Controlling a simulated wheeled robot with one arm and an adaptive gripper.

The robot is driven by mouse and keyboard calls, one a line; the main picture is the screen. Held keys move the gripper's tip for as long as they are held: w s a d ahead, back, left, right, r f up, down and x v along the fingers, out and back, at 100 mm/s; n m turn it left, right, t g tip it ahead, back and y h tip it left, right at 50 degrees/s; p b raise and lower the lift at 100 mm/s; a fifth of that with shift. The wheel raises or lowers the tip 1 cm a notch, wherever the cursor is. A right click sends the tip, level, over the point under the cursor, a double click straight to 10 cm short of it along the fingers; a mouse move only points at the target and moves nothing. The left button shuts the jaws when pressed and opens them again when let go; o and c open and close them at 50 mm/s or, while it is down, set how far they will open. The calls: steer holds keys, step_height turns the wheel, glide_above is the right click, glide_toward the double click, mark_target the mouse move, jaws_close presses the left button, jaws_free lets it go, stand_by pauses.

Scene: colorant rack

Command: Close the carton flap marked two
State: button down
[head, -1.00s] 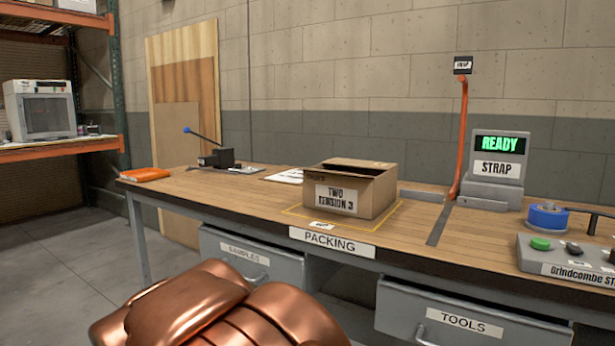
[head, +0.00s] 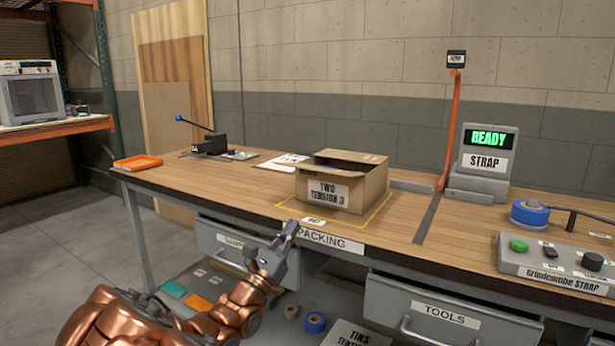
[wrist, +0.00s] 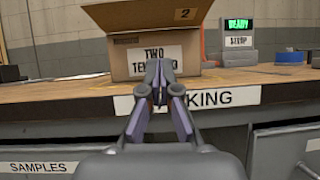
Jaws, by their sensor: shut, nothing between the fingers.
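The cardboard carton (head: 368,192) stands upright on the packing bench, its front label reading "TWO TENSION 3". In the wrist view, a raised flap (wrist: 140,17) with a small "2" shows at the top of the carton. In the head view the carton top looks at least partly open; I cannot read the flap mark there. My gripper (head: 289,231) is in front of the bench edge, below and in front of the carton, apart from it. In the wrist view the gripper (wrist: 158,72) has its fingers together, empty, covering part of the carton's label.
An orange tray (head: 138,162) and a levered tool (head: 210,143) stand farther left. The strap display (head: 486,150), blue tape (head: 529,212) and button box (head: 560,262) are at right. Drawers lie below the bench edge.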

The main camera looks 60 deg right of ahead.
steer(key=w+n+t, duration=0.1)
steer(key=b, duration=0.1)
glide_toward(319, 169)
steer(key=d, duration=0.1)
steer(key=w+d, duration=0.1)
steer(key=d, duration=0.1)
steer(key=d+f, duration=0.1)
steer(key=shift+w+d+f, duration=0.1)
steer(key=shift+w+d, duration=0.05)
steer(key=shift+d, duration=0.05)
steer(key=shift+d+r, duration=0.15)
steer(key=shift+r, duration=0.85)
steer(key=shift+w+d+r+b, duration=0.1)
steer(key=shift+r+b, duration=0.05)
steer(key=shift+r, duration=0.35)
steer(key=shift+d+r+b, duration=0.15)
steer(key=shift+r, duration=0.35)
steer(key=shift+r+p, duration=0.15)
steer(key=shift+p, duration=0.15)
